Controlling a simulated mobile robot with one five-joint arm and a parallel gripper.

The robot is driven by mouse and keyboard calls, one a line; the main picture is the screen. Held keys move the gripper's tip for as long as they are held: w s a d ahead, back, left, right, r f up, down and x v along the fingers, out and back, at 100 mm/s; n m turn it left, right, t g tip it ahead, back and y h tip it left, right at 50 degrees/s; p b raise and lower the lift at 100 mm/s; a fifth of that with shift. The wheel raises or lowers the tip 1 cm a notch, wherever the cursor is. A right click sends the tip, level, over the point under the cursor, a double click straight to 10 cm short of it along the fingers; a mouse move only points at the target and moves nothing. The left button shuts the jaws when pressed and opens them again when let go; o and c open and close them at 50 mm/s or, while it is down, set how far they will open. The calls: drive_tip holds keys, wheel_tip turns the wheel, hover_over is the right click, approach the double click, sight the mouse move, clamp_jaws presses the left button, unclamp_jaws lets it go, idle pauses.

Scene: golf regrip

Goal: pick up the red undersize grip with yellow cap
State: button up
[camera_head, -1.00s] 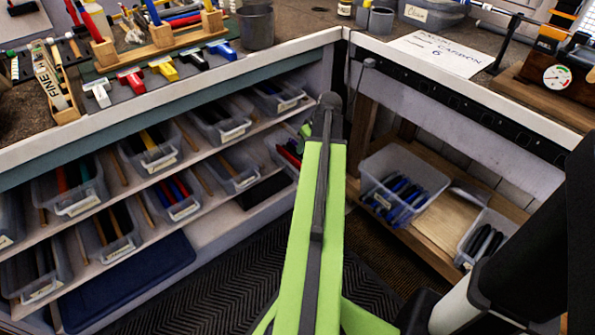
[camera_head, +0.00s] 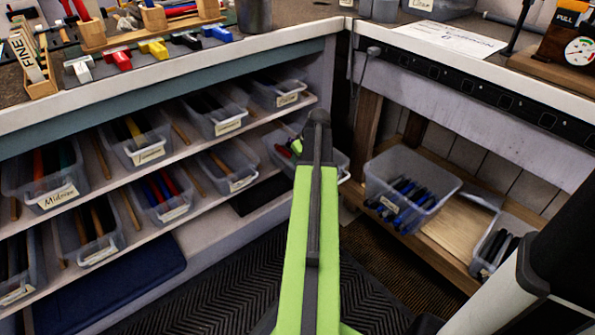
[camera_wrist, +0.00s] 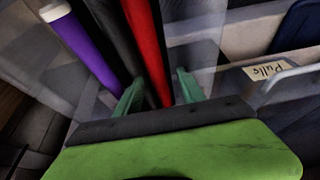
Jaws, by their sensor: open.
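In the wrist view, a red grip (camera_wrist: 150,45) lies between the fingers of my open gripper (camera_wrist: 160,88), close to the right finger. Its ends are out of sight, so no yellow cap shows. A black grip (camera_wrist: 112,30) lies right beside it, near the left finger. A purple grip (camera_wrist: 85,45) with a whitish cap (camera_wrist: 54,11) lies farther left. In the head view, a bit of red (camera_head: 284,151) shows in the clear bin (camera_head: 274,160) at the shelf's right end, partly hidden behind my arm.
Clear bin walls surround the grips in the wrist view; a bin labelled "Pulls" (camera_wrist: 265,70) is at right. Other bins, such as one with red and blue grips (camera_head: 165,205), line the shelves. A bin of blue-and-black items (camera_head: 400,170) stands right of my arm. The floor mat (camera_head: 210,290) is clear.

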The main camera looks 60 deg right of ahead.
drive_tip(key=shift+r, duration=0.1)
clamp_jaws()
idle(0.3)
wheel_tip(320, 180, up, 10)
drive_tip(key=p, duration=1)
wheel_tip(320, 180, up, 5)
drive_tip(key=p, duration=0.5)
